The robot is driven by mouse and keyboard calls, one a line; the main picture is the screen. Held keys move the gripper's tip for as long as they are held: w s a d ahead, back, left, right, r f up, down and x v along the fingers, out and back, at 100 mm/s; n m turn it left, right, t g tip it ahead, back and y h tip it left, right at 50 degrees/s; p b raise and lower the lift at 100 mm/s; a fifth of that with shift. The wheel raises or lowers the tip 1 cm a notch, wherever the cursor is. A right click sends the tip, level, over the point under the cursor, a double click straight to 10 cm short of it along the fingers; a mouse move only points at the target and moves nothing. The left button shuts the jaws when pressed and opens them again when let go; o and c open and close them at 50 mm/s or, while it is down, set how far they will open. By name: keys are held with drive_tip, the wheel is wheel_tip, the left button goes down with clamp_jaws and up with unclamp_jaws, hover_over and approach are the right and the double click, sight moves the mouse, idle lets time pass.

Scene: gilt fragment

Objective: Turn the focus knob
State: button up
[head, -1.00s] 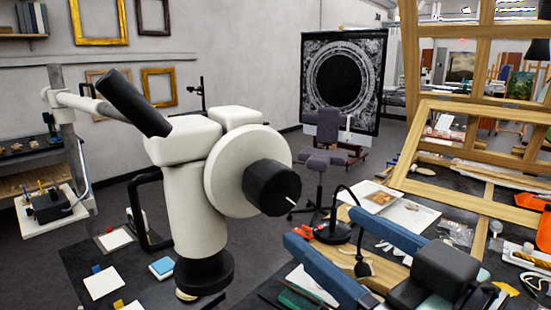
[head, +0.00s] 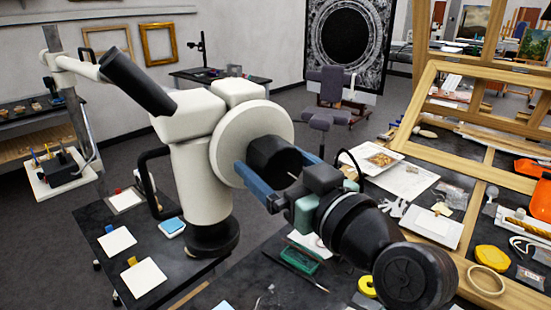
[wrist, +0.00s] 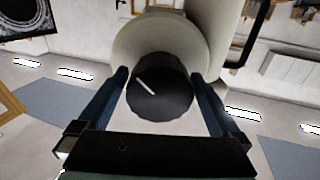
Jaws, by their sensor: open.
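The focus knob (head: 274,160) is a black ribbed cylinder with a white pointer line, set on the round white disc (head: 228,140) at the side of a white microscope (head: 198,175). In the wrist view the knob (wrist: 160,97) sits between my two blue fingers, its line slanting to the upper left. My gripper (head: 262,182) is open, with one finger on each side of the knob. In the head view the near finger hides the knob's lower part.
A black table (head: 125,225) under the microscope holds white cards (head: 118,241) and a blue-topped pad (head: 171,226). A wooden frame (head: 470,100) leans at the right above a cluttered bench with papers, tape rolls and a green tray (head: 305,258).

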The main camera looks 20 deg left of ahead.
drive_tip(key=c, duration=1.2)
drive_tip(key=shift+o, duration=0.2)
drive_tip(key=shift+m, duration=0.4)
drive_tip(key=shift+s+m+p, duration=0.1)
drive_tip(key=shift+m+p, duration=0.9)
drive_tip(key=shift+m, duration=1.5)
drive_tip(key=o, duration=1.2)
drive_tip(key=shift+c, duration=0.2)
